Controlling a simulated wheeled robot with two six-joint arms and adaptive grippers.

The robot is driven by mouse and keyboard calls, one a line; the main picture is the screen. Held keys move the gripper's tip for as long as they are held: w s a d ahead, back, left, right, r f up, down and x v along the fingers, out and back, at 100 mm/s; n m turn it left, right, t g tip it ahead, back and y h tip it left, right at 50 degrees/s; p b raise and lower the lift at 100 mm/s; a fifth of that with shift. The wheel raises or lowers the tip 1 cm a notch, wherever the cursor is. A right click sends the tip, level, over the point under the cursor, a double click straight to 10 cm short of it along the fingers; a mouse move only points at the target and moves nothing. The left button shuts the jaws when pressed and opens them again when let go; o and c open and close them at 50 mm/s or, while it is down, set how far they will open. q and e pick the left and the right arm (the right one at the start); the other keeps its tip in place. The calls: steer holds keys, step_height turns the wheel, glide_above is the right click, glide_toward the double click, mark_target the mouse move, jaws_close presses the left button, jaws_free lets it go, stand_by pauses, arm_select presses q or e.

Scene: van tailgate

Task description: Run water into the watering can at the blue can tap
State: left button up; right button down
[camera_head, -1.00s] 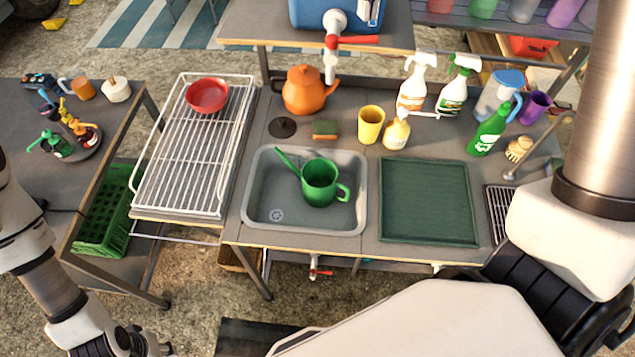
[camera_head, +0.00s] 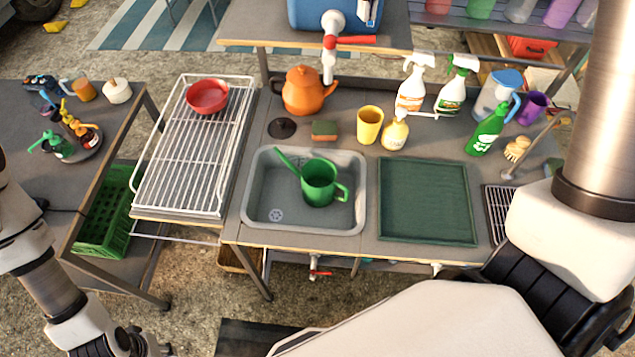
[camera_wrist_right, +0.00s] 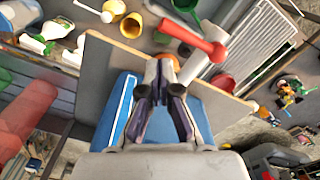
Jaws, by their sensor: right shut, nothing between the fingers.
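The green watering can (camera_head: 318,184) stands upright in the grey sink (camera_head: 258,215), its spout pointing to the upper left. The blue can (camera_head: 308,14) sits on the raised shelf behind. Its white tap (camera_head: 329,62) has a red lever (camera_head: 350,39) pointing right; I see no clear water stream. In the right wrist view my right gripper (camera_wrist_right: 162,68) is shut and empty, in front of the blue can (camera_wrist_right: 120,108), with the red lever (camera_wrist_right: 196,38) a little beyond its tips.
An orange teapot (camera_head: 303,92) stands behind the sink, close to the tap. A yellow cup (camera_head: 369,125), spray bottles (camera_head: 411,85) and a green bottle (camera_head: 487,130) stand to the right. A wire rack (camera_head: 180,165) with a red bowl (camera_head: 207,95) is at left. The green tray (camera_head: 425,200) is empty.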

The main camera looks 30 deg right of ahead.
steer(key=shift+w+f, duration=0.1)
step_height(320, 180, down, 4)
steer(key=shift+f+b, duration=0.1)
steer(key=shift+b, duration=0.7)
steer(key=shift+s+a, duration=2.35)
steer(key=shift+s, duration=0.55)
steer(key=shift+w+d+r+p, duration=0.1)
steer(key=shift+r+p, duration=0.6)
steer(key=shift+r, duration=0.55)
steer(key=shift+w+r+p, duration=0.1)
steer(key=shift+r+p, duration=0.6)
steer(key=shift+r, duration=0.5)
